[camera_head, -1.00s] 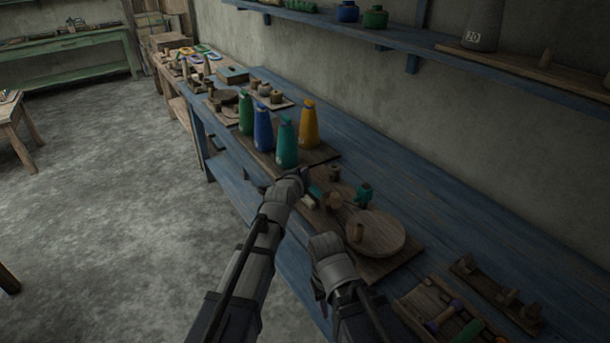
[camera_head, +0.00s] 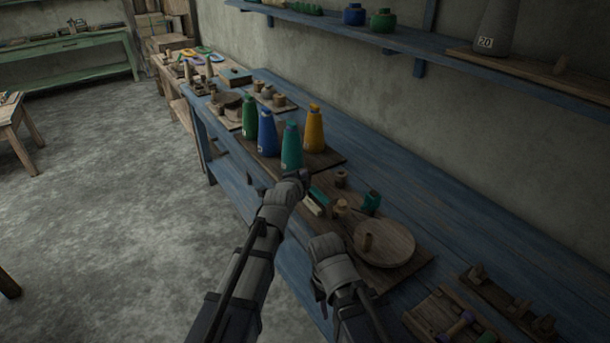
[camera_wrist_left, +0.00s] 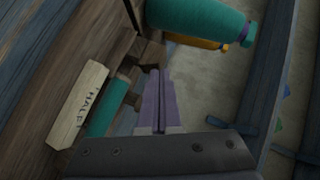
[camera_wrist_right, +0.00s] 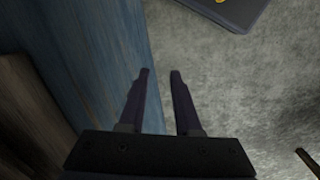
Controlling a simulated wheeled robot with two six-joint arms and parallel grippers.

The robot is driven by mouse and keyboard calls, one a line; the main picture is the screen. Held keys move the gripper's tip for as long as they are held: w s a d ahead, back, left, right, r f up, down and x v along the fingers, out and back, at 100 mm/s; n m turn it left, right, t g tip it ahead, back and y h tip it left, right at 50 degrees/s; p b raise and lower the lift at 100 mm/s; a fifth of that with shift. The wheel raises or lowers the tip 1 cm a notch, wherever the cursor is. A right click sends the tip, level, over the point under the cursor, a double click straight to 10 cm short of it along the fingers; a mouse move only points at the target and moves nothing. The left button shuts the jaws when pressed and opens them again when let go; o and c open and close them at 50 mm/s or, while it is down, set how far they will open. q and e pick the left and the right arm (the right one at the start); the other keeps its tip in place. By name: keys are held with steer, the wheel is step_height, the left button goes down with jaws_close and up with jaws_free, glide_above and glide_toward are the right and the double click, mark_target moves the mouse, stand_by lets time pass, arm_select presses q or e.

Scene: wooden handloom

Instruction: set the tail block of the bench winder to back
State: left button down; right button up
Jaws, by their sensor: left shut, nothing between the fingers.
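The bench winder is on a wooden board (camera_head: 401,272) on the blue bench, with a round wooden wheel (camera_head: 384,244) and its upright handle. At its far end, a teal roll (camera_head: 318,195) lies beside a cream plate (camera_head: 312,206); the left wrist view shows this plate (camera_wrist_left: 78,105) marked "HALF". A brown wooden block (camera_wrist_left: 150,58) stands just past my left fingertips there; I cannot tell surely whether it is the tail block or if they touch. My left gripper (camera_head: 304,178) is shut and empty. My right gripper (camera_wrist_right: 160,72) is open and empty beside the bench's front edge.
Green, blue, teal and yellow cones (camera_head: 291,147) stand close beyond my left gripper. A tray of tools (camera_head: 450,322) lies at the near right. The bench's back strip is clear.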

arm_select(q)
steer(key=p+v, duration=0.2)
steer(key=v, duration=0.5)
steer(key=shift+s+d, duration=0.1)
steer(key=shift+d, duration=0.05)
steer(key=s+a+f+n+g+y, duration=0.2)
steer(key=s+a+f+n+g, duration=0.5)
steer(key=s+n, duration=0.3)
steer(key=s+a+f+n+g+y, duration=0.2)
steer(key=s+a+f+n+g, duration=0.5)
steer(key=s, duration=0.6)
steer(key=s+d+m+y, duration=0.1)
steer(key=s+d+m, duration=0.4)
steer(key=d, duration=0.6)
step_height(320, 180, up, 12)
steer(key=n+p, duration=0.1)
steer(key=p, duration=1.1)
steer(key=shift+p, duration=0.3)
